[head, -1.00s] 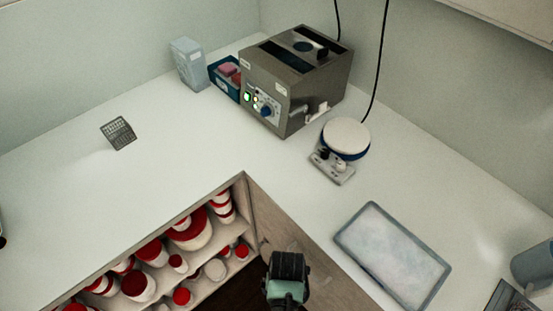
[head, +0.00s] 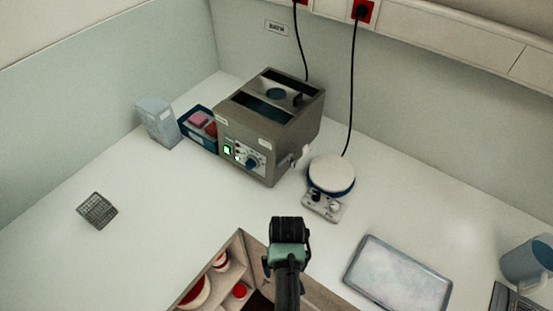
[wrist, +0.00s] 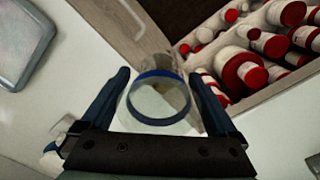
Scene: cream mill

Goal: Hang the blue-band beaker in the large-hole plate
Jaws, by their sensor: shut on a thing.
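The blue-band beaker (wrist: 158,76) is clear glass with a blue ring, seen from close up in the wrist view. My gripper (wrist: 161,84) is shut on it, one dark finger on each side. In the head view my gripper (head: 289,232) is above the counter's front edge, and my arm hides the beaker there. A steel water bath (head: 247,139) with a lit green switch stands behind it, to the left. Its top has dark openings and a plate with a round hole (head: 277,94); I cannot tell the hole's size class. My gripper is well apart from the bath.
A hotplate (head: 331,175) stands right of the bath, with a cable behind. A tray (head: 398,274) lies at right front, a blue jug (head: 528,260) beyond. A blue bin (head: 199,128) and clear container (head: 158,122) stand left. An open drawer of red-lidded jars (wrist: 255,60) is below.

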